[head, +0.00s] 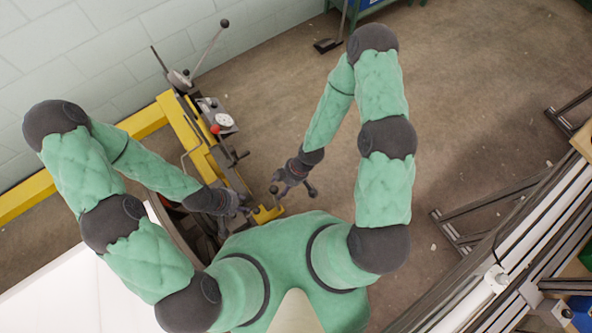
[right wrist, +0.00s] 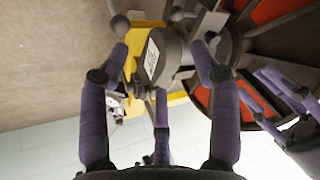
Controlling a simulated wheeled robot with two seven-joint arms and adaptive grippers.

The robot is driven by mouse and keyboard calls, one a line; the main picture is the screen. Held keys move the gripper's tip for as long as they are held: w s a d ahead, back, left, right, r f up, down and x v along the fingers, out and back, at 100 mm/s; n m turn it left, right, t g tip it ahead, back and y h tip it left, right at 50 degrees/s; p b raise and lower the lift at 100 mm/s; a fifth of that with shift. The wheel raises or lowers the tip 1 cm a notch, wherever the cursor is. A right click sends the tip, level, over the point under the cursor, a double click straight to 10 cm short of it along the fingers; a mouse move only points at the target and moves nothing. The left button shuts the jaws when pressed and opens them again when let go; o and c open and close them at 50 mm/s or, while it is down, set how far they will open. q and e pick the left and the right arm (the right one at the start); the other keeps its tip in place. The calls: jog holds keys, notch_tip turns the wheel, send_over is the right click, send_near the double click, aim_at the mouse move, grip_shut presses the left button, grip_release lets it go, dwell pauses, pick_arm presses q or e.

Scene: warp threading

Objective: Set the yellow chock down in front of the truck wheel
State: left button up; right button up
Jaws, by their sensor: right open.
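I cannot make out a separate yellow chock. A small yellow piece (head: 266,214) shows between my two grippers in the head view and looks like part of a yellow machine frame (head: 190,128). A dark spoked wheel with red panels (right wrist: 270,88) fills the upper right of the right wrist view; no truck is recognisable. My right gripper (head: 292,178) is open, its fingers spread around empty space, with a dark lever and ball knobs beyond them. My left gripper (head: 236,203) is beside the frame, near the wheel; whether it grips anything is unclear.
The machine carries levers, a red knob (head: 215,129) and a round dial (head: 225,120). A pale block wall (head: 95,50) stands behind it. Metal rails (head: 500,240) line the lower right. Bare brown floor (head: 470,110) lies open right of my right arm.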

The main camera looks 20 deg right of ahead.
jog(key=s+d+r+m+h, duration=0.1)
jog(key=s+d+r+m, duration=0.2)
jog(key=m, duration=1.2)
jog(key=shift+s+d+t, duration=0.2)
jog(key=shift+d+t, duration=0.2)
jog(key=shift+d, duration=0.05)
jog(key=shift+r, duration=0.1)
